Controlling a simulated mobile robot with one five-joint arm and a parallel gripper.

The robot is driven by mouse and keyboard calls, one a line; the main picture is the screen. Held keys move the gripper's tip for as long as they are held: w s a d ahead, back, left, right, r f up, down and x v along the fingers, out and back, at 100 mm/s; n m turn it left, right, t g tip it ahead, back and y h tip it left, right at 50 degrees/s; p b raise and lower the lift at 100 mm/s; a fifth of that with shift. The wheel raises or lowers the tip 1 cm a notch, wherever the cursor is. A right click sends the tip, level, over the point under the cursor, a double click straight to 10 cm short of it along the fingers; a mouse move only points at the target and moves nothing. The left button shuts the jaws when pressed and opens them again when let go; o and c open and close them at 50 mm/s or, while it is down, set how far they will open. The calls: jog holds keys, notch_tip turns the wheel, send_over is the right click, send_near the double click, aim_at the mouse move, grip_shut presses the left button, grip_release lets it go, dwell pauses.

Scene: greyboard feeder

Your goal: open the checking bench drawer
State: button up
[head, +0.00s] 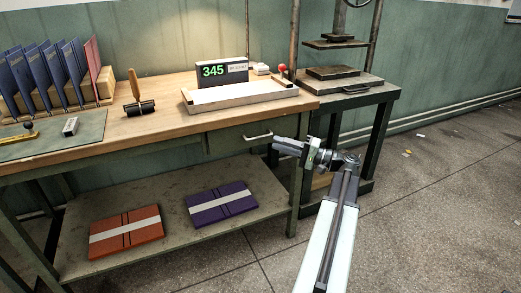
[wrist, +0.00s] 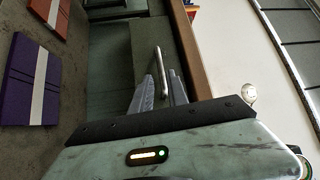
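The checking bench drawer (head: 228,139) is a green front under the right part of the wooden bench top, and it looks shut. Its pale bar handle (head: 258,136) is on the front. My gripper (head: 275,146) is just right of and slightly below the handle in the head view. In the wrist view my gripper (wrist: 162,78) is open, with its two grey fingers apart. The handle (wrist: 161,68) shows between the fingertips there. I cannot tell whether either finger touches it.
The bench top (head: 165,112) carries a tray (head: 240,101), a 345 display (head: 222,72), a roller and blue folders. The lower shelf (head: 168,187) holds an orange folder (head: 126,232) and a purple folder (head: 221,204). A press stand (head: 345,88) stands right.

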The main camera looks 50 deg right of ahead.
aim_at(260, 138)
jog(key=p+x, duration=0.1)
jog(key=x, duration=0.7)
jog(key=shift+s, duration=0.1)
grip_shut()
dwell(1.1)
